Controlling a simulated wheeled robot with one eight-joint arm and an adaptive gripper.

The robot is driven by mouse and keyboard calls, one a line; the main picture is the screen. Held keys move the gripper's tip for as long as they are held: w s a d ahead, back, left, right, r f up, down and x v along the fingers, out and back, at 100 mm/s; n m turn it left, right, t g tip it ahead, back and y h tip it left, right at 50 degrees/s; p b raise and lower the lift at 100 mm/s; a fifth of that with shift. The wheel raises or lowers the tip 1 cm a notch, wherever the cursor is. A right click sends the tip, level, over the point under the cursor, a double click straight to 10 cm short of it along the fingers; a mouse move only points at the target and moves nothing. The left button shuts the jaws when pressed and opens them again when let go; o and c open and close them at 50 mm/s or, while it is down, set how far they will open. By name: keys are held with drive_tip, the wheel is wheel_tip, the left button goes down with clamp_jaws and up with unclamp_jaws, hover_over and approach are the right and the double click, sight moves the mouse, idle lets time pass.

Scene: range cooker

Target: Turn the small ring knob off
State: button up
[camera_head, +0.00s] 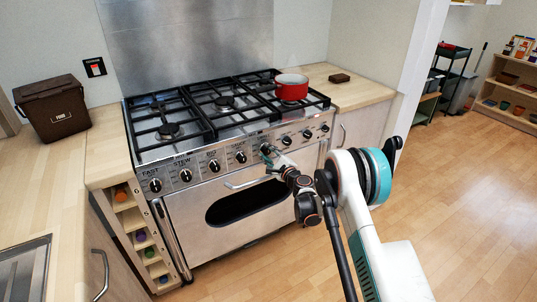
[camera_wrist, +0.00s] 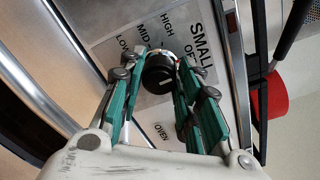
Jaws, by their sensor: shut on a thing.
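The small ring knob (camera_wrist: 158,74) is a round black knob on the steel control panel. In the wrist view its label (camera_wrist: 195,45) reads SMALL, with OFF, HIGH, MID and LOW around the knob. A pale line shows on its face; which mark it lines up with is hard to tell. My gripper (camera_wrist: 160,70) has its green-sided fingers on both sides of the knob and is shut on it. In the head view my gripper (camera_head: 270,154) reaches the middle of the panel and partly hides the knob there.
The range cooker (camera_head: 220,165) has more knobs on both sides, close to my gripper. An oven door handle (camera_head: 248,183) sticks out just below. Open wooden floor (camera_head: 440,200) lies to the right.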

idle(0.4)
drive_tip(key=o, duration=1)
drive_tip(key=shift+o, duration=0.2)
drive_tip(key=shift+d, duration=0.1)
drive_tip(key=v, duration=1.2)
